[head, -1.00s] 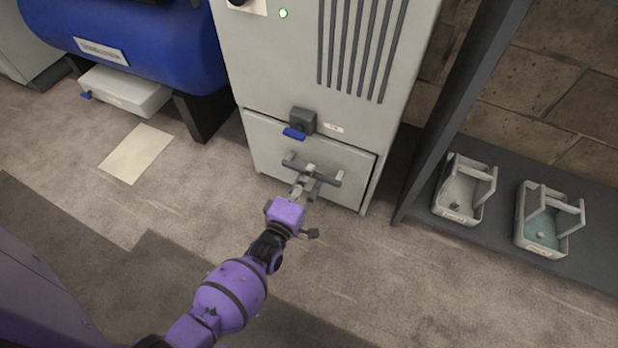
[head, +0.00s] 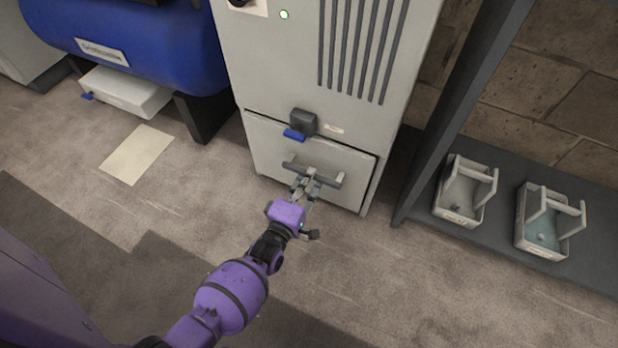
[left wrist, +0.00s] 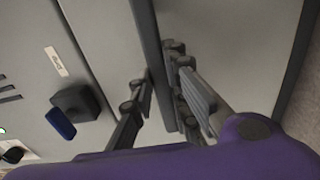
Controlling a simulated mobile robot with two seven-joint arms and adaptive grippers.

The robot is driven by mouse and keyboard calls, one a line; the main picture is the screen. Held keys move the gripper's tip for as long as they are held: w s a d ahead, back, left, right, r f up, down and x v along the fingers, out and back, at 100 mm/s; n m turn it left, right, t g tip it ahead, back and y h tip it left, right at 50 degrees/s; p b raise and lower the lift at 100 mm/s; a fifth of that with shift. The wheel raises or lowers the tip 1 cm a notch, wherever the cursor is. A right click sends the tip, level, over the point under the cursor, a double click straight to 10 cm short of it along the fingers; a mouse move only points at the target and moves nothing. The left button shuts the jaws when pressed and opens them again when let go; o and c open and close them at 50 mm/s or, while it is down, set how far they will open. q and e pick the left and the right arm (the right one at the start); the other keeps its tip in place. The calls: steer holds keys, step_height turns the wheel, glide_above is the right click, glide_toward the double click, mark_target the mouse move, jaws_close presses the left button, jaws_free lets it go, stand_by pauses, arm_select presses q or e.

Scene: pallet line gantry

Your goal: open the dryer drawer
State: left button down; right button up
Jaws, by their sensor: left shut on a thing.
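The dryer drawer (head: 268,146) is the pale grey front at the foot of the tall grey cabinet (head: 275,70) in the head view. Its front looks about flush with the cabinet; I cannot tell if there is a small gap. A dark bar handle (head: 331,181) crosses the drawer front. My left gripper (head: 305,184) is shut on the middle of this handle. In the left wrist view the handle (left wrist: 153,50) runs between the two fingers. A dark latch with a blue tab (head: 294,134) sits above the handle, over the drawer's top edge. My right gripper is not seen.
A blue tank (head: 150,50) stands left of the cabinet. A dark shelf frame (head: 455,110) on the right carries two open trays with handles (head: 465,190) (head: 550,222). A pale sheet (head: 137,154) lies on the floor. The floor before the drawer is clear apart from my arm.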

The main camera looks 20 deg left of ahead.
arm_select(q)
steer(key=s+a+p, duration=0.1)
steer(key=s+p, duration=0.3)
steer(key=s, duration=2.8)
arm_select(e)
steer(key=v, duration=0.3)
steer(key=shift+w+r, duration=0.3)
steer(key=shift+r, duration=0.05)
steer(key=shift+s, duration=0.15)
arm_select(q)
steer(key=c, duration=1.7)
jaws_free()
steer(key=s, duration=0.7)
steer(key=shift+s+a, duration=0.2)
steer(key=shift+s, duration=0.1)
